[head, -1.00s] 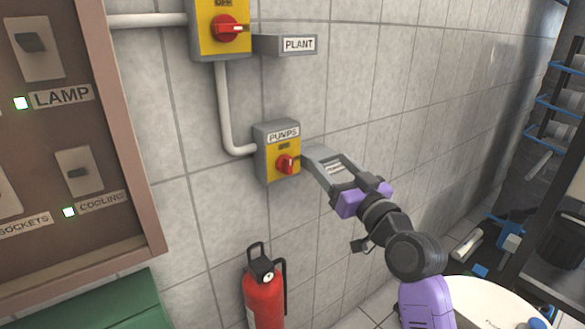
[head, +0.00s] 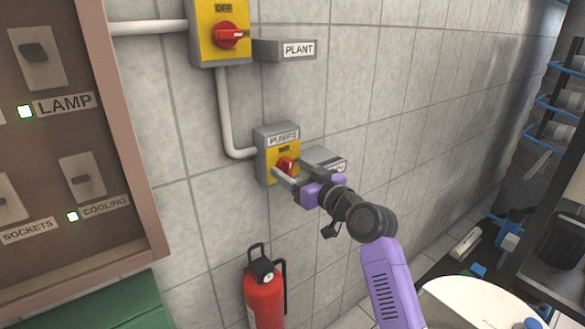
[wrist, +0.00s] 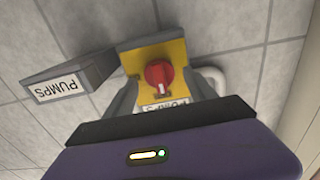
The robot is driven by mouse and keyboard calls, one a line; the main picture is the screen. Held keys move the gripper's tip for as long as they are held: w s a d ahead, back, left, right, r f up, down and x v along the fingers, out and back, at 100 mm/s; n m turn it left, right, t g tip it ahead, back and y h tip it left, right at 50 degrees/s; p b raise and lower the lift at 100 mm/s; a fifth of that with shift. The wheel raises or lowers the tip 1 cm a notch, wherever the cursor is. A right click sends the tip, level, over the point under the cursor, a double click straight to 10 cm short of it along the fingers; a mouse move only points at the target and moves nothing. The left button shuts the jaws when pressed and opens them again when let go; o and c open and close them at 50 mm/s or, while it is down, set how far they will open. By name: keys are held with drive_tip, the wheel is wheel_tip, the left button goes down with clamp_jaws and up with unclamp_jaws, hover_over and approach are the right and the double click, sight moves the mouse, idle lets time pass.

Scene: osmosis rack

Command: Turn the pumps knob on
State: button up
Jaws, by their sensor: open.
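The pumps switch box (head: 272,140), grey with a yellow face, is on the tiled wall. Its red knob (head: 285,165) is partly covered by my gripper in the head view. My gripper (head: 287,170) is open at the box, its fingers on either side of the knob. In the wrist view the red knob (wrist: 159,74) sits on the yellow plate (wrist: 138,58) between the two fingers of my gripper (wrist: 162,95), which appear apart from it. The view is upside down there, and the finger tips partly cover the box's edges.
A grey PUMPS label block (wrist: 68,82) juts from the wall beside the box. Above is another red-knobbed switch (head: 228,36) with a PLANT sign (head: 298,49). A fire extinguisher (head: 264,292) stands below; a switch panel (head: 120,120) is at left.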

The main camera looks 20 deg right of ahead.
drive_tip(key=shift+w, duration=0.1)
drive_tip(key=c, duration=1.4)
drive_tip(key=m, duration=0.4)
drive_tip(key=shift+m+p, duration=0.3)
drive_tip(key=shift+m, duration=0.1)
drive_tip(key=m+p, duration=0.1)
drive_tip(key=m, duration=0.3)
drive_tip(key=shift+d+m, duration=0.1)
drive_tip(key=shift+m, duration=0.2)
drive_tip(key=m+p, duration=0.3)
drive_tip(key=m, duration=0.2)
drive_tip(key=shift+w+f, duration=0.1)
drive_tip(key=shift+d+f+m+p, duration=0.15)
drive_tip(key=shift+m+p, duration=0.6)
drive_tip(key=shift+m, duration=1.05)
drive_tip(key=shift+f, duration=0.1)
